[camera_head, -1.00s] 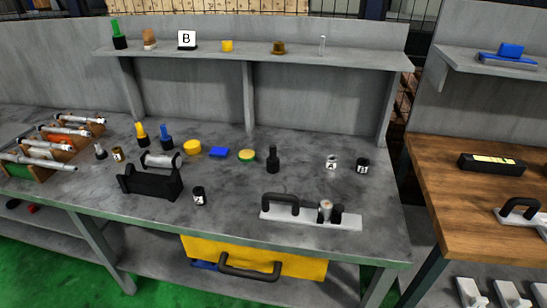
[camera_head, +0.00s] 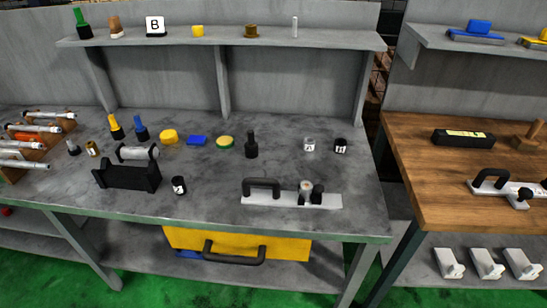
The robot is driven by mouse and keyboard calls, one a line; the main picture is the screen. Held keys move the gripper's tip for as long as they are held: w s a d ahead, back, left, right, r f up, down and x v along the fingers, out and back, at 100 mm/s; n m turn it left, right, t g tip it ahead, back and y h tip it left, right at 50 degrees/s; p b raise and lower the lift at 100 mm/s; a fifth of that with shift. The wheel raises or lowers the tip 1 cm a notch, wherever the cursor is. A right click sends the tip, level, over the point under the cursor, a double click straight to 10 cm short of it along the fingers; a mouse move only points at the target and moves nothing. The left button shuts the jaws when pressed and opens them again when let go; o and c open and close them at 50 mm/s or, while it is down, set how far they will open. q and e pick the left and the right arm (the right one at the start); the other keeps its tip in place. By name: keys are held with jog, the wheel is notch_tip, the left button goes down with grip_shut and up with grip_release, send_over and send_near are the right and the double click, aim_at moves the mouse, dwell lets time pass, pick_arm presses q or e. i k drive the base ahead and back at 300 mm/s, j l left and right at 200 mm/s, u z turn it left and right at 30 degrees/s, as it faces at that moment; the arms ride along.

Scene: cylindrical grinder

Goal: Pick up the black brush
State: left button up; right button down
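A black upright object with a narrow top and wider base (camera_head: 251,145), which looks like the black brush, stands on the grey workbench (camera_head: 215,205) near its middle. It stands apart from the things around it. Similar brush-like objects with black bases stand nearby: a yellow-topped one (camera_head: 115,127) and a blue-topped one (camera_head: 140,128) on the bench, and a green-topped one (camera_head: 82,23) on the shelf. Neither of my grippers is in view.
A grey bar with black handle (camera_head: 272,198) lies in front. A shelf (camera_head: 225,40) runs behind. A wooden table (camera_head: 450,190) stands right.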

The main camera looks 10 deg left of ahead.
aim_at(251, 142)
jog(key=i+l, duration=0.1)
jog(key=l, duration=0.45)
jog(key=i+l+u, duration=0.1)
jog(key=l, duration=1)
jog(key=i+u, duration=0.05)
